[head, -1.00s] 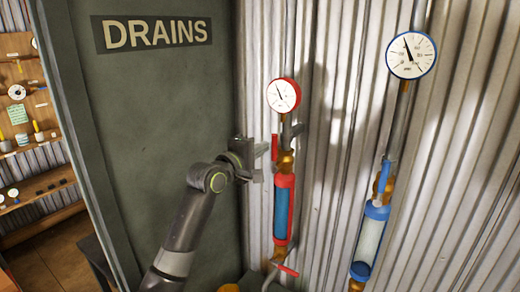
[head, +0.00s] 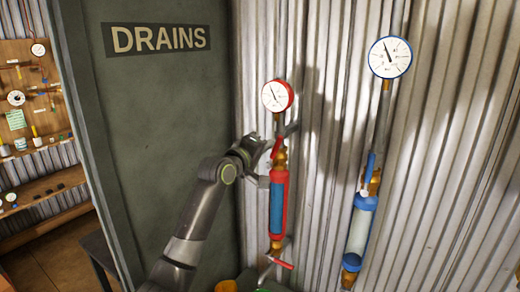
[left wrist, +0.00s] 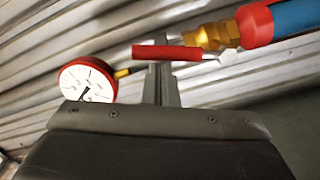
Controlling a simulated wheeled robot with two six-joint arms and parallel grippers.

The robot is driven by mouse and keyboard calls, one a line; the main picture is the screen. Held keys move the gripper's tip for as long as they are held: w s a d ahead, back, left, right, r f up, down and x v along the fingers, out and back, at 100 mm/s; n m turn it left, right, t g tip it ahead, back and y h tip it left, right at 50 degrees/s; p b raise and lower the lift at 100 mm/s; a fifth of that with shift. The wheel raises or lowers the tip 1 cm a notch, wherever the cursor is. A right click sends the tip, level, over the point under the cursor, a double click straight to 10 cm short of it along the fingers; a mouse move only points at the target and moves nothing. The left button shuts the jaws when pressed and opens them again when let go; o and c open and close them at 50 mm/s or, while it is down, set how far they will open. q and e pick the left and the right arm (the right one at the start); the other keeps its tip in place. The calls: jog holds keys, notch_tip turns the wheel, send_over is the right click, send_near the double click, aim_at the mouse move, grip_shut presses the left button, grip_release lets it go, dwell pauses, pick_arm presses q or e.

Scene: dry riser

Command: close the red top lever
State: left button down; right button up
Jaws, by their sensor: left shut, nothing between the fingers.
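The red top lever (head: 276,148) sits on the brass fitting above the red-and-blue cylinder (head: 278,205), below the red gauge (head: 277,95). It runs roughly along the pipe, slightly tilted. In the left wrist view the red lever (left wrist: 166,52) crosses at the tips of my left gripper (left wrist: 161,70). The fingers are shut with nothing between them. In the head view my left gripper (head: 268,150) is right beside the lever. I cannot tell whether it touches it. My right gripper is not in view.
A red bottom lever (head: 280,263) sits under the cylinder. A second pipe with a blue gauge (head: 390,57), blue lever (head: 368,170) and blue cylinder (head: 360,228) stands to the right. A green DRAINS panel (head: 165,120) is on the left, with corrugated wall behind.

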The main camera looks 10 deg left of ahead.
pick_arm(q)
jog(key=m, duration=0.1)
jog(key=d+m, duration=0.1)
jog(key=m, duration=0.1)
jog(key=shift+s+d+f, duration=0.15)
jog(key=shift+d+f, duration=0.1)
jog(key=shift+f, duration=0.05)
jog(key=shift+d+f+m, duration=0.4)
jog(key=shift+d+m, duration=0.15)
jog(key=shift+m, duration=0.25)
jog(key=d+f+m+b, duration=0.1)
jog(key=m, duration=0.1)
jog(key=s+d+f+m, duration=0.1)
jog(key=m, duration=0.1)
jog(key=d+f+m+b, duration=0.1)
jog(key=f+m, duration=0.1)
jog(key=m, duration=0.1)
jog(key=shift+s+d+y+b, duration=0.1)
jog(key=shift+s+y+b, duration=0.05)
jog(key=shift+y+b, duration=0.15)
jog(key=shift+r, duration=0.1)
